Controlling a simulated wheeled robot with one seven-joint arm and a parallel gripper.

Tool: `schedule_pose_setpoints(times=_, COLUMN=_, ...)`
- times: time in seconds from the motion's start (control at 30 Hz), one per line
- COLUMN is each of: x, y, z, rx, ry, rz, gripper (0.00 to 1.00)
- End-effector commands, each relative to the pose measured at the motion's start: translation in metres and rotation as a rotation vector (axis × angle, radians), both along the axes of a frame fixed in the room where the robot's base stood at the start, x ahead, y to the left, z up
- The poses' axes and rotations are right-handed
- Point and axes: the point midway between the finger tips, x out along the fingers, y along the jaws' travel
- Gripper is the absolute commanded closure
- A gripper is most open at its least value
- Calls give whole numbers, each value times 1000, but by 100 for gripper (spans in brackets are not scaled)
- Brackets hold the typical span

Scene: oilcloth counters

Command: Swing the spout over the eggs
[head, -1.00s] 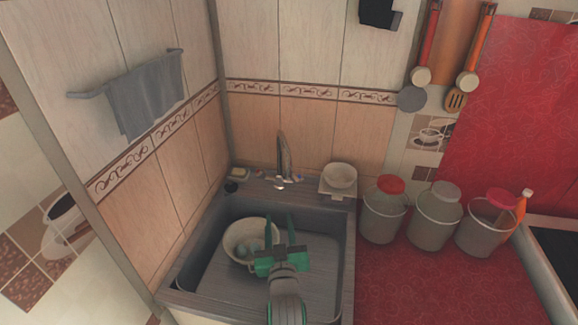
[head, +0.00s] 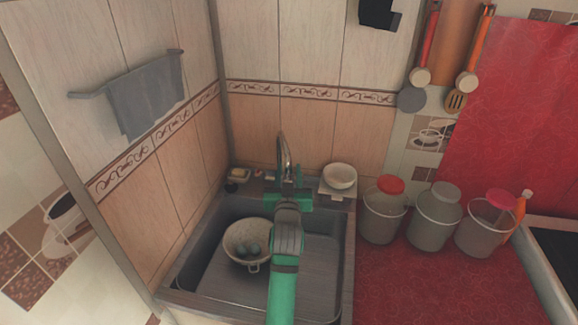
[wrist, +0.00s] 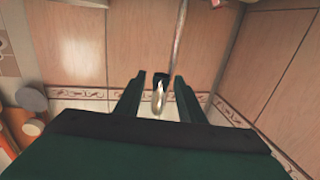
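The metal faucet spout (head: 284,152) rises at the back edge of the sink and curves over toward the basin. My gripper (head: 289,189) is at the faucet, right of and beyond the colander. In the wrist view its two dark fingers (wrist: 160,86) are apart, with the shiny spout end (wrist: 158,99) between them and gaps on both sides. My gripper and arm hide the lower faucet in the head view.
A white bowl (head: 340,175) stands right of the faucet, and a soap dish (head: 238,174) sits at the back left corner. Several lidded buckets (head: 434,220) line the red counter on the right. Tiled walls close off the back and left.

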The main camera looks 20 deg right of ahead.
Motion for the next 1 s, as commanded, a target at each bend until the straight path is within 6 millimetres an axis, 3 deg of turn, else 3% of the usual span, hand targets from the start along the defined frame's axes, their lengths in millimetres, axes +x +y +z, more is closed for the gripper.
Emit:
schedule_pose_setpoints(times=0.23, x=26, y=-12, z=0, rx=1, ry=0, rz=0, gripper=64)
schedule_pose_setpoints(times=0.63, x=32, y=-14, z=0, rx=0, ry=0, rz=0, gripper=64)
schedule_pose_setpoints(times=0.8, x=32, y=-14, z=0, rx=0, ry=0, rz=0, gripper=100)
schedule_pose_setpoints(times=1.0, x=32, y=-14, z=0, rx=0, ry=0, rz=-1, gripper=100)
